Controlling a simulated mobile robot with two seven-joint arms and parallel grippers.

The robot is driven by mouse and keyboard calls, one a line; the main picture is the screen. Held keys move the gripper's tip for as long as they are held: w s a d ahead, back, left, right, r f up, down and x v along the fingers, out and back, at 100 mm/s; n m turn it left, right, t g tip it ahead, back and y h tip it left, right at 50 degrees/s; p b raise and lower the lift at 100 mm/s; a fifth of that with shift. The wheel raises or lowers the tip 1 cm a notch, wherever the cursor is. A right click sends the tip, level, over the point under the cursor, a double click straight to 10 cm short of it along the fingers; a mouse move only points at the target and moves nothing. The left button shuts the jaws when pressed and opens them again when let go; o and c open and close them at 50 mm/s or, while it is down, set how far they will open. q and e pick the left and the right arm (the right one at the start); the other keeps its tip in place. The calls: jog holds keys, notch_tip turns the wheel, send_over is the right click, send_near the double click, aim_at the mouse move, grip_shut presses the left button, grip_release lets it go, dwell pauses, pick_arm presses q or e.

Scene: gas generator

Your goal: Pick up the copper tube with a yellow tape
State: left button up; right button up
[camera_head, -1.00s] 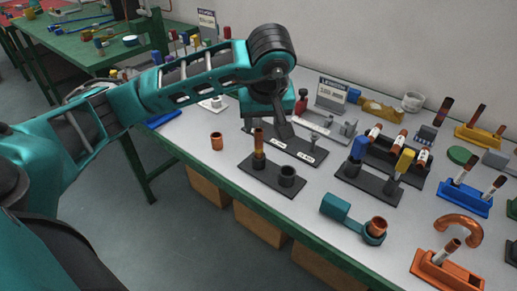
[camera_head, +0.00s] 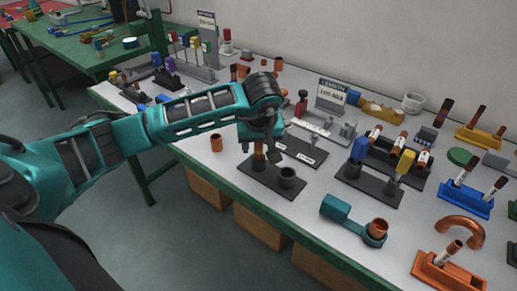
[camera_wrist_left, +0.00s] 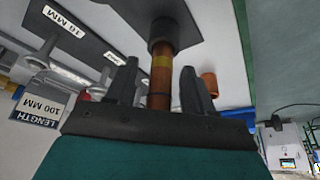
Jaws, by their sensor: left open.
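The copper tube with a yellow band (camera_head: 258,163) stands upright in a cup of a dark two-cup holder (camera_head: 270,182) on the table. In the left wrist view the tube (camera_wrist_left: 160,88) shows its yellow band close to the black cup (camera_wrist_left: 172,31). My left gripper (camera_head: 266,150) is at the top of the tube in the head view and hides its upper end. In the left wrist view its open fingers (camera_wrist_left: 159,68) lie on either side of the tube, with gaps visible. My right gripper is not in view.
The holder's second cup (camera_head: 287,176) looks empty. A short copper piece (camera_head: 216,142) stands to the left. A teal fixture (camera_head: 344,213) and a dark holder with blue and yellow pieces (camera_head: 368,188) are to the right. A length sign (camera_head: 331,94) stands behind.

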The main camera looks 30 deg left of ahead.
pick_arm(q)
jog(key=c, duration=0.9)
jog(key=shift+r, duration=0.1)
